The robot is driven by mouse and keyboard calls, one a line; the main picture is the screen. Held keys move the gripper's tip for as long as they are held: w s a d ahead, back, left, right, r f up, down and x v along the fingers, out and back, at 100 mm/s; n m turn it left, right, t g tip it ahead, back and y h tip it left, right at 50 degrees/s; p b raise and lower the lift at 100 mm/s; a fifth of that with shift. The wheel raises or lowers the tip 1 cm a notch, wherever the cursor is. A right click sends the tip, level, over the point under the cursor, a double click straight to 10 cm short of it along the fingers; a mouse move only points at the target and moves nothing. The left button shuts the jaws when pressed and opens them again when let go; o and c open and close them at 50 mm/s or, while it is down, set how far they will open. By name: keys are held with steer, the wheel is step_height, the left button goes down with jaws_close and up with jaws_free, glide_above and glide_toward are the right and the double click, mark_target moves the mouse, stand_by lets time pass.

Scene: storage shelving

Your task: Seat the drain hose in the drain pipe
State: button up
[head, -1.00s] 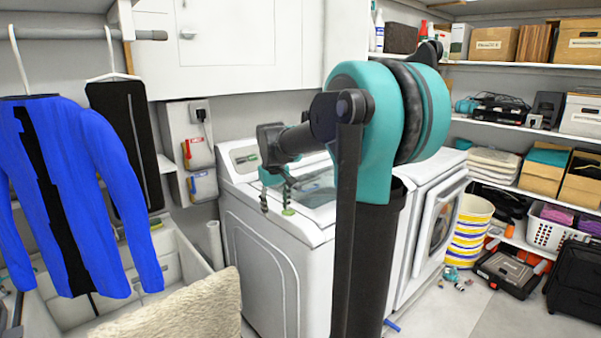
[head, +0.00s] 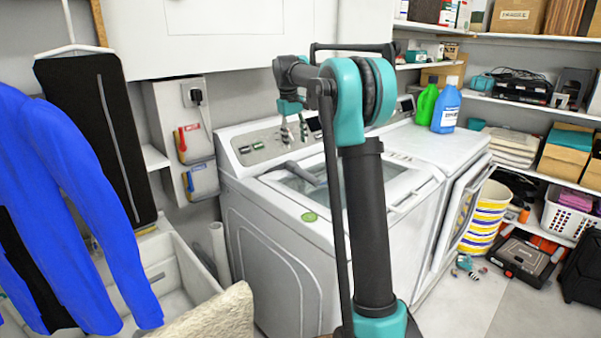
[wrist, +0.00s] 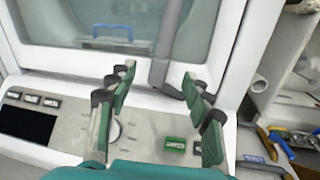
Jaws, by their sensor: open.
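A grey hose (head: 304,173), which looks like the drain hose, lies across the top of the white washer. Part of it is hidden behind my arm. In the wrist view the hose (wrist: 167,42) runs down from the top edge, beyond and between my fingers. My gripper (head: 294,131) is open and empty, above the washer's control panel, apart from the hose. Its two green fingers (wrist: 158,82) are spread in the wrist view. A white upright pipe (head: 218,250), probably the drain pipe, stands between the washer and the sink.
The washer (head: 268,258) has a raised control panel (head: 250,148) at its back. Valve boxes (head: 196,143) hang on the wall to its left. A blue shirt (head: 75,190) hangs over the sink (head: 178,285). Green (head: 427,103) and blue (head: 446,106) bottles stand at right.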

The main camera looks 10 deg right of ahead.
glide_above(299, 168)
steer(key=f, duration=0.6)
steer(key=shift+w+a+f, duration=0.15)
steer(key=shift+a+f, duration=0.1)
steer(key=shift+s+d+f, duration=0.1)
steer(key=shift+d+f, duration=0.05)
steer(key=shift+f, duration=1.25)
steer(key=shift+s+d+f, duration=0.1)
steer(key=shift+f, duration=1.25)
jaws_close()
steer(key=shift+r, duration=0.1)
